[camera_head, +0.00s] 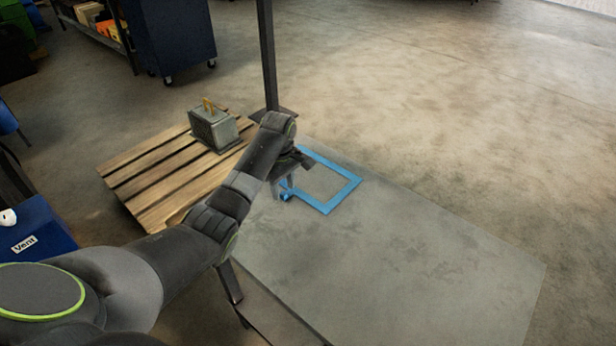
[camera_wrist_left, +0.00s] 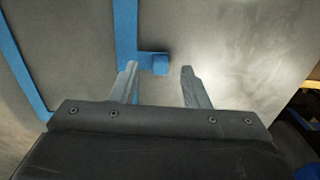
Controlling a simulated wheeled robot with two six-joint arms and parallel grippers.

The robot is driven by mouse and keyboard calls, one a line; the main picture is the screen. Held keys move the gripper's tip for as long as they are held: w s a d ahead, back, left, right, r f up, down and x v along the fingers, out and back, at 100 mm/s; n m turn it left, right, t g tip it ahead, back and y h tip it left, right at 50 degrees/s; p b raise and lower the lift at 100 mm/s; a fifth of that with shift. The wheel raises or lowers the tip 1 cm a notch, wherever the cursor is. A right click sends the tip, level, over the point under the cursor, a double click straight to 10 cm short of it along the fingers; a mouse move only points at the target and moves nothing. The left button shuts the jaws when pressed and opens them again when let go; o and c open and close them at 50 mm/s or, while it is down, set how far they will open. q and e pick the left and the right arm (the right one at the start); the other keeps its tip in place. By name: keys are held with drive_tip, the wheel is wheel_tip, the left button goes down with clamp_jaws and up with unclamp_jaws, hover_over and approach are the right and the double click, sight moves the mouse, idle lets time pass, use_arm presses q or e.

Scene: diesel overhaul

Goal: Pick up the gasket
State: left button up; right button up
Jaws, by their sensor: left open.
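The gasket (camera_head: 343,196) is a flat blue rectangular frame lying on the grey table top (camera_head: 400,255), near its far left end. A small blue tab sticks out from the frame on the side by my gripper. My left gripper (camera_head: 284,187) is over that side of the gasket, pointing down. In the left wrist view the gripper (camera_wrist_left: 160,80) is open, and the gasket's tab (camera_wrist_left: 160,64) shows between and just beyond the fingertips. A long bar of the gasket (camera_wrist_left: 126,30) runs by the left finger. My right gripper is not in view.
A wooden slatted pallet (camera_head: 150,170) with a grey metal block (camera_head: 214,130) is left of the table. A dark post (camera_head: 267,55) stands behind it. A blue bin (camera_head: 35,230) marked "Vent" is at the left edge. The table's near right part is clear.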

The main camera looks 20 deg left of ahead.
use_arm(q)
drive_tip(key=shift+f, duration=0.75)
clamp_jaws()
